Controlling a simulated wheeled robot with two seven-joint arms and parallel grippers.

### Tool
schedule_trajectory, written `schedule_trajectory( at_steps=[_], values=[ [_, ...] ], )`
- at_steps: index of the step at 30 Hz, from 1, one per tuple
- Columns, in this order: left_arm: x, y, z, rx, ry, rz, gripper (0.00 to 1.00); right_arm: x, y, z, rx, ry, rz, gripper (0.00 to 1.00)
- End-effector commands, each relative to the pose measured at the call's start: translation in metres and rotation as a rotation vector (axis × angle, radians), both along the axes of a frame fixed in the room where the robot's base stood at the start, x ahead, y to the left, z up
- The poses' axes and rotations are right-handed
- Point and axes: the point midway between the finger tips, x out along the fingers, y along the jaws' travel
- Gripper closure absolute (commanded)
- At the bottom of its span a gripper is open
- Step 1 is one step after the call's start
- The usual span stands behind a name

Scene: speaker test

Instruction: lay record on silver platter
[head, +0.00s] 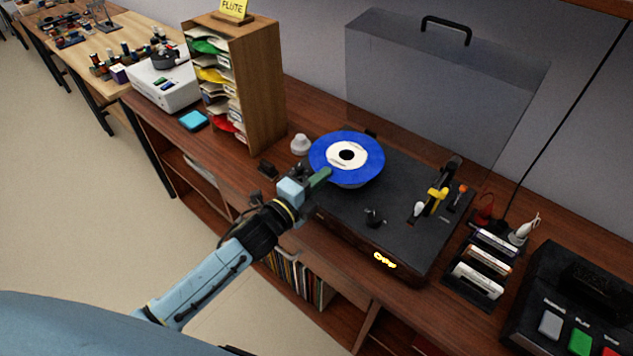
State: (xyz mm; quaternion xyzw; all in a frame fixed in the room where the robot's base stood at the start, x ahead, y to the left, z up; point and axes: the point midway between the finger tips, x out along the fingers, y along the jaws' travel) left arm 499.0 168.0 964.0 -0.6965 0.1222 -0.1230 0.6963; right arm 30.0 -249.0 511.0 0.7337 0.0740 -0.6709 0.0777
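The blue record (373,169) with a white label and a dark centre hole is over the left part of the dark turntable (400,235). Whether the record touches the platter cannot be told from this view. My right gripper is not in view.
The turntable's clear lid (440,85) stands up behind it. The yellow tonearm part (437,198) is right of the record. A wooden sleeve rack (255,85) and a small white knob (301,144) stand to the left. A cartridge rack (478,268) and a button box (570,310) are at right.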

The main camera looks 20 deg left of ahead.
Motion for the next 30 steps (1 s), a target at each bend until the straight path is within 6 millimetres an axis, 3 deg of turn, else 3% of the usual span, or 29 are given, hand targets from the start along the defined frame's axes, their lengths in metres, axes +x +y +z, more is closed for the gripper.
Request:
schedule_trajectory(
  at_steps=[15, 30],
  values=[
    [0.024, -0.009, -0.008, 0.001, -0.001, 0.000, 1.00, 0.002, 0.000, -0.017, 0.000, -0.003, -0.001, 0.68],
    [0.023, -0.009, -0.033, 0.000, 0.000, 0.000, 1.00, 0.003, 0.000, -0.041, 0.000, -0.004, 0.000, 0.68]
  ],
)
